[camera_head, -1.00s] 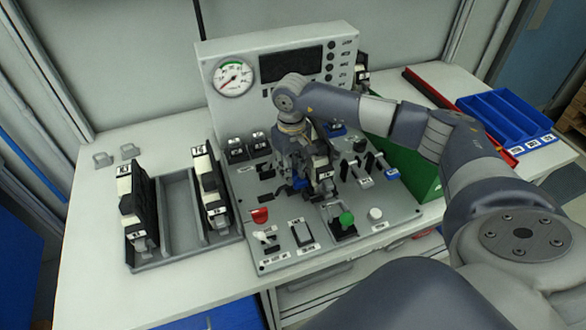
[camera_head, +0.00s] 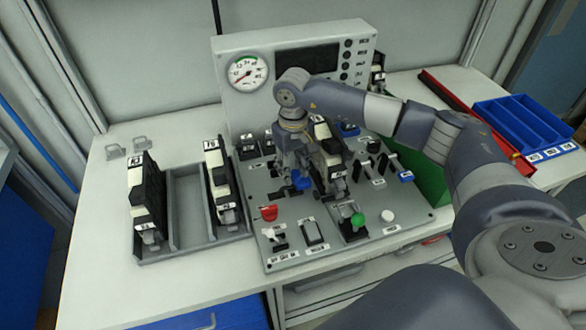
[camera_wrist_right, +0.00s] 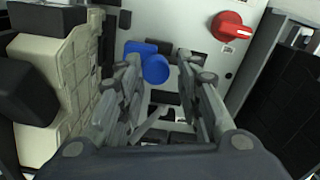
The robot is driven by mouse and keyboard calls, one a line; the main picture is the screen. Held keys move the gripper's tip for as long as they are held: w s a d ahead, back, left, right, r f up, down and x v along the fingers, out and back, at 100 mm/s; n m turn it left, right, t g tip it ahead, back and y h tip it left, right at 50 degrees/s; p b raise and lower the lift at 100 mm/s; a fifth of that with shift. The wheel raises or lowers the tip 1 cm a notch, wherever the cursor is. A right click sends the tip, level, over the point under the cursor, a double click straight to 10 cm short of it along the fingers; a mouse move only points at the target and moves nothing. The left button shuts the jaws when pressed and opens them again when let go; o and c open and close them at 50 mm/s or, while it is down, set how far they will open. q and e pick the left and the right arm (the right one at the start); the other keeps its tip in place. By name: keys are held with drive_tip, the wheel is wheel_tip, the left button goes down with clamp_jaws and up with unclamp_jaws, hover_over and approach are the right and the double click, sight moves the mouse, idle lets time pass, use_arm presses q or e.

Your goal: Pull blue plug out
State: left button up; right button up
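The blue plug (camera_head: 303,182) is a small blue round-headed part on the sloped panel (camera_head: 405,215), just below my right gripper. In the right wrist view the blue plug (camera_wrist_right: 154,68) shows beyond and between the fingertips, nearer the left finger. My right gripper (camera_head: 298,172) points down at the panel, just left of a black and white module (camera_head: 328,150). In the wrist view its two fingers (camera_wrist_right: 165,72) are spread apart, with no grip on the plug visible. My left gripper is not in view.
The module stands close beside the right gripper. A grey rack (camera_head: 188,243) with black modules stands at left. A gauge (camera_head: 247,73) is behind. Blue bins (camera_head: 525,125) lie at right.

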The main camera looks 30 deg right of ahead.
wheel_tip(320, 180, up, 11)
drive_tip(key=shift+r, duration=0.2)
drive_tip(key=shift+a, duration=0.1)
idle(0.8)
